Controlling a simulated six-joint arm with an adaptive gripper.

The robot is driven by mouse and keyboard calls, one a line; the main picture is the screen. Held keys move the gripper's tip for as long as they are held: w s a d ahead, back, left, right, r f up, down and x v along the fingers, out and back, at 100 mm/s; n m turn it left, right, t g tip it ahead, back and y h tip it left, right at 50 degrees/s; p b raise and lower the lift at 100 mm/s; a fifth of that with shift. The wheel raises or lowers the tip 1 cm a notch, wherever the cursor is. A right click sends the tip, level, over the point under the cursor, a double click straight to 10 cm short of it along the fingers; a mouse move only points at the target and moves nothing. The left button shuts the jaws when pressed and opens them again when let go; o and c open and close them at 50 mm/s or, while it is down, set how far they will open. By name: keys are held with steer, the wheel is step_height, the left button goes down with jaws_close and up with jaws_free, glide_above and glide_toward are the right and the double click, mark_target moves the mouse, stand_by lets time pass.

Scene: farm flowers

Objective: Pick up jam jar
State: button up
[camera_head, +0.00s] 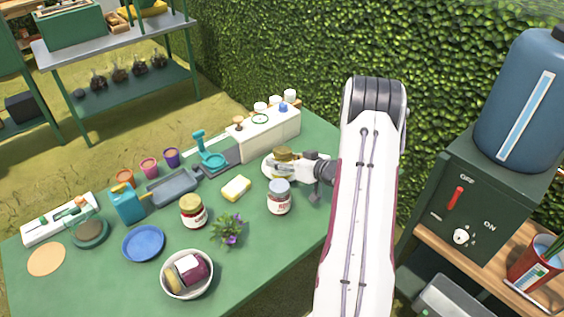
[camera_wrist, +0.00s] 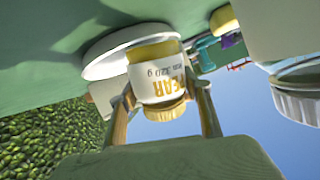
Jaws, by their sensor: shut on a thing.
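A pear jam jar (camera_wrist: 160,75) with a gold lid sits between the two fingers of my gripper (camera_wrist: 162,95) in the wrist view. The fingers are shut on it from both sides. In the head view my gripper (camera_head: 300,166) is at the right back of the green table, and the jar's gold lid (camera_head: 286,153) shows at its fingers. The rest of the jar is largely hidden there. A grey-lidded jar (camera_head: 279,198) stands just in front of my gripper, and a gold-lidded red-labelled jar (camera_head: 193,212) stands further left.
A white box (camera_head: 268,138) with small jars on top stands behind my gripper. A yellow sponge (camera_head: 236,188), a purple-flowered plant (camera_head: 229,232), a white bowl (camera_head: 187,290) and a blue plate (camera_head: 143,244) lie to the left. A dark green dispenser (camera_head: 475,200) stands right of my arm.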

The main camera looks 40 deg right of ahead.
mark_target(290, 150)
steer(key=shift+r, duration=0.2)
steer(key=shift+r, duration=4.9)
steer(key=shift+d, duration=0.1)
steer(key=shift+s+d+r+n+t, duration=0.15)
steer(key=shift+s+d+n+t, duration=0.15)
steer(key=shift+d+n+t, duration=0.35)
steer(key=shift+s+d+r+n+t, duration=0.1)
steer(key=shift+s+d+n+t, duration=0.3)
steer(key=shift+n, duration=0.35)
steer(key=shift+w, duration=0.1)
steer(key=shift+f, duration=0.1)
steer(key=shift+f, duration=3)
